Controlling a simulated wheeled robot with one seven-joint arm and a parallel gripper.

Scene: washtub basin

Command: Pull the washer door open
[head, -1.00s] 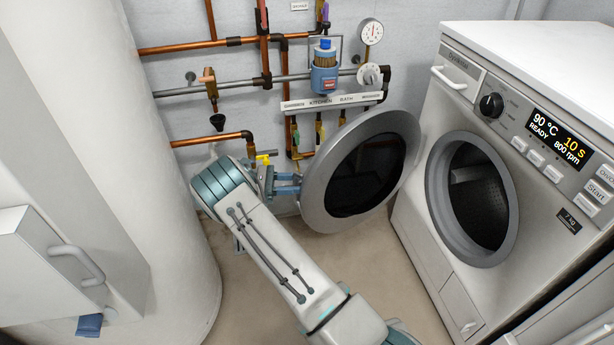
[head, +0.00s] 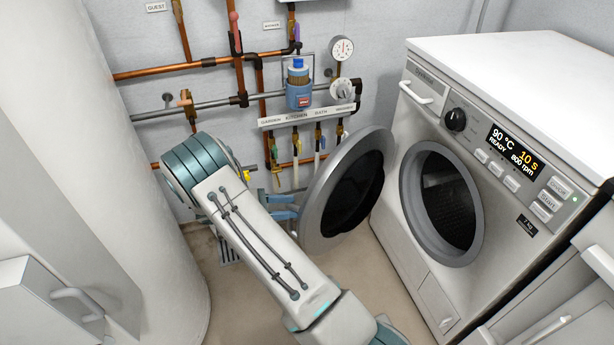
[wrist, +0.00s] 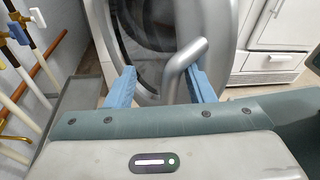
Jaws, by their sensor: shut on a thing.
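The washer (head: 405,130) stands at the right in the head view, with its round drum opening (head: 450,205) uncovered. Its door (head: 326,180), a grey ring around dark glass, stands swung wide out to the left of the opening. My gripper (head: 290,206) is at the door's left side, partly hidden by my arm. The handle lies close to the right finger. The door ring (wrist: 225,40) fills the view behind.
Copper pipes (head: 190,67) and valves line the back wall, close behind my gripper and the door. A white cylinder (head: 140,180) and a cabinet with a handle (head: 45,305) stand at the left. Bare floor (head: 375,255) shows below the door.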

